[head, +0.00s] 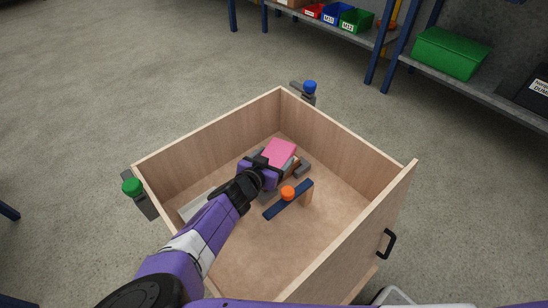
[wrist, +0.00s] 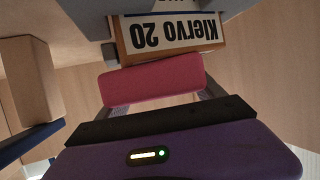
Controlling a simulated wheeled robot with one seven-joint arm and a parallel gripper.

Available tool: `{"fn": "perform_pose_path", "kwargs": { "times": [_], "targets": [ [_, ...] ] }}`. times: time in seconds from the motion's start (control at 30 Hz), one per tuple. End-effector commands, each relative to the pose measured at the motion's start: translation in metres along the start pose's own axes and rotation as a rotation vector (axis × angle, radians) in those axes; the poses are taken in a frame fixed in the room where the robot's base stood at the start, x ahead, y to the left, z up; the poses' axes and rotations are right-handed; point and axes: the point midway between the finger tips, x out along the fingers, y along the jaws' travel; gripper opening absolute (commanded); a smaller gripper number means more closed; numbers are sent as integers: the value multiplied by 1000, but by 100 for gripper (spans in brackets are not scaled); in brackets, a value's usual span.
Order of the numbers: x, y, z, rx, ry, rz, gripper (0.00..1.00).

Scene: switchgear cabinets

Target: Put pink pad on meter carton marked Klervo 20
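The pink pad (wrist: 152,82) lies across the front of my gripper in the wrist view, between its two grey fingers. My gripper (wrist: 160,98) looks shut on it, though the fingertips are partly hidden by the pad. A brown carton (wrist: 172,50) with a white label reading "Klervo 20", upside down in this view, is just beyond the pad. In the head view the pink pad (head: 279,151) is at my gripper (head: 268,162), deep in a wooden crate. The carton is mostly hidden there, and I cannot tell whether the pad touches it.
The wooden crate (head: 375,205) has high walls around my arm. Inside, a dark blue bar (head: 272,212) with an orange knob (head: 288,193) stands near my gripper. Grey parts (head: 303,167) are beside the pad. The crate floor at front right is clear.

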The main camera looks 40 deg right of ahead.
Motion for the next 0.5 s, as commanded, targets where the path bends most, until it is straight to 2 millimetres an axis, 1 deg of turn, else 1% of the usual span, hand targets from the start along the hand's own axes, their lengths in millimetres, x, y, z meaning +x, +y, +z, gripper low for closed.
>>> {"fn": "perform_pose_path", "kwargs": {
  "times": [0.03,0.1,0.4,0.5],
  "targets": [
    [0,0,0,0,0,0,88],
    [0,0,0,0,0,0,99],
    [-1,0,-1,0,0,0,99],
    [-6,-1,-6,0,-1,-2,99]
  ]
}}
